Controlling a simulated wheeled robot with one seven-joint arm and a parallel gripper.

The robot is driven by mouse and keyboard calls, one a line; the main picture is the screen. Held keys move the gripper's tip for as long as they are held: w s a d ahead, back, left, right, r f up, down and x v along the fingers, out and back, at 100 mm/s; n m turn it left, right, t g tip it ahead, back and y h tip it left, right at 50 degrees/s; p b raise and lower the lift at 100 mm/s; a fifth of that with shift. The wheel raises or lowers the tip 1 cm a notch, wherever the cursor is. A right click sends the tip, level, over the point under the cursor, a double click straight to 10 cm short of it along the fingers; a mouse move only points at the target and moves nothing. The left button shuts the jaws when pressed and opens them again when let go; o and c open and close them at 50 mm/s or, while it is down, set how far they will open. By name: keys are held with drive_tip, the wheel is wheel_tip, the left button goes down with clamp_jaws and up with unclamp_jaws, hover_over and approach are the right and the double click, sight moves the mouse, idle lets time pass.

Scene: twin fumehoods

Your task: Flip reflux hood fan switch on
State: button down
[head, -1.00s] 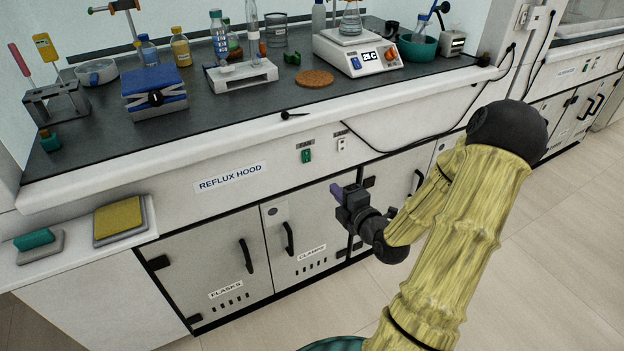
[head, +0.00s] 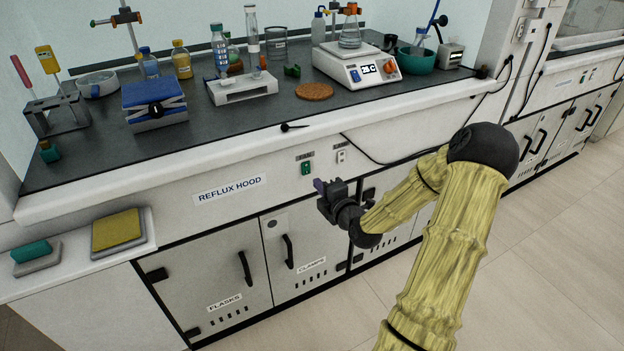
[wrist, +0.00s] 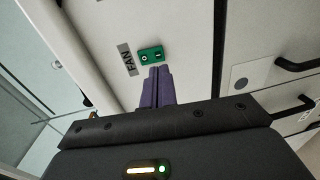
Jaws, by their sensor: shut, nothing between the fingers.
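The fan switch (head: 306,168) is a small green rocker on the white front panel of the reflux hood, under a dark FAN label (head: 304,157). In the wrist view the green switch (wrist: 151,54) lies just beyond the fingertips, with the FAN label (wrist: 127,59) beside it. My gripper (head: 319,185) has purple fingers, shut together and empty. It is just below and right of the switch in the head view. In the wrist view the fingertips (wrist: 158,70) overlap the switch's lower edge; I cannot tell whether they touch it.
A white switch or socket (head: 341,156) sits right of the fan switch. The worktop edge (head: 250,143) juts out above the panel, and a black cable (head: 372,160) hangs from it. Cabinet doors with black handles (head: 288,251) are below. The REFLUX HOOD sign (head: 230,188) is left.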

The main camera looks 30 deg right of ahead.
sight(307, 174)
drive_tip(key=w, duration=0.5)
drive_tip(key=shift+a+f, duration=0.1)
drive_tip(key=shift+f, duration=0.2)
drive_tip(key=f+b, duration=0.1)
drive_tip(key=b, duration=0.1)
drive_tip(key=shift+w+a+b, duration=0.1)
drive_tip(key=shift+w+b, duration=0.05)
drive_tip(key=shift+b, duration=0.15)
drive_tip(key=shift+d+r, duration=0.1)
drive_tip(key=shift+d, duration=0.1)
drive_tip(key=shift+r, duration=0.1)
